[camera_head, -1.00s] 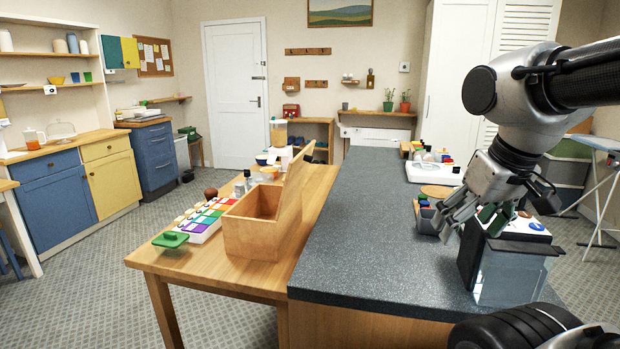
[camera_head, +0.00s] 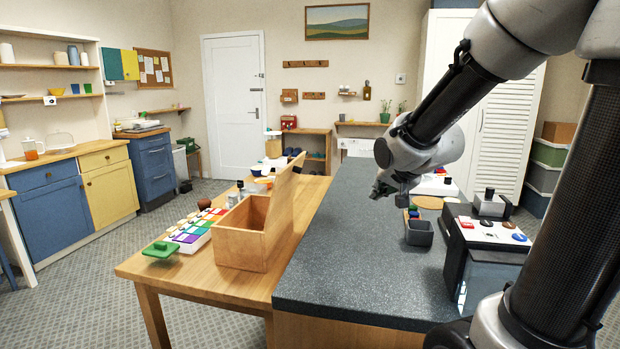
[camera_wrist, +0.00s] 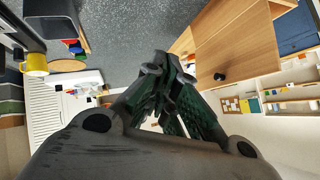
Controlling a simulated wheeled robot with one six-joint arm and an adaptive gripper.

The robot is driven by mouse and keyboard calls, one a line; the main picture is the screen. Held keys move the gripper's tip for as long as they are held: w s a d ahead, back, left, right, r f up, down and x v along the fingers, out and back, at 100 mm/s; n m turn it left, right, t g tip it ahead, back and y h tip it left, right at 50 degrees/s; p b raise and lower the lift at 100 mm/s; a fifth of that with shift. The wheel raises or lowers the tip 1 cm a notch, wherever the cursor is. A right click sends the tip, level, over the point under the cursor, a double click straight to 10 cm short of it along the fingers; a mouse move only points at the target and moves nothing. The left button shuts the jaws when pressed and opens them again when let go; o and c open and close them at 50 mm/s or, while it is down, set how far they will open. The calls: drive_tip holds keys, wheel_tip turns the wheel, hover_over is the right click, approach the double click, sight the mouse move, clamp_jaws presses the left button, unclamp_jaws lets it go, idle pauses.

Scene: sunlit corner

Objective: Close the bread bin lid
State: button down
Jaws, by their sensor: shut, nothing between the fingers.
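The bread bin (camera_head: 236,250) is a wooden box on the wooden table at the left of the grey worktop. Its lid (camera_head: 284,205) stands raised, leaning slightly to the right, and the box is open at the top. In the wrist view a wooden panel with a dark knob, apparently the lid (camera_wrist: 237,45), shows at upper right. My gripper (camera_head: 378,192) is over the grey worktop, to the right of the lid and apart from it. In the wrist view its fingers (camera_wrist: 163,72) are shut together and empty.
A coloured key toy (camera_head: 195,232) and green block (camera_head: 160,249) lie left of the bin. On the grey worktop (camera_head: 350,255), a small grey caddy (camera_head: 419,234) and a dark box with buttons stand at right. The worktop's middle is clear.

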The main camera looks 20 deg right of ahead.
drive_tip(key=w+a+f+m+t+y, duration=0.2)
drive_tip(key=w+f+m+t+y, duration=0.1)
drive_tip(key=w+m+t, duration=0.3)
drive_tip(key=w+a+f+m+t+y, duration=0.25)
drive_tip(key=w+f+m, duration=0.2)
drive_tip(key=w, duration=0.35)
drive_tip(key=a+r+x, duration=0.1)
drive_tip(key=r+x, duration=0.1)
drive_tip(key=x, duration=1.1)
drive_tip(key=shift+s+a+r+t, duration=0.15)
drive_tip(key=shift+s+a+t, duration=0.25)
drive_tip(key=shift+s+t, duration=0.05)
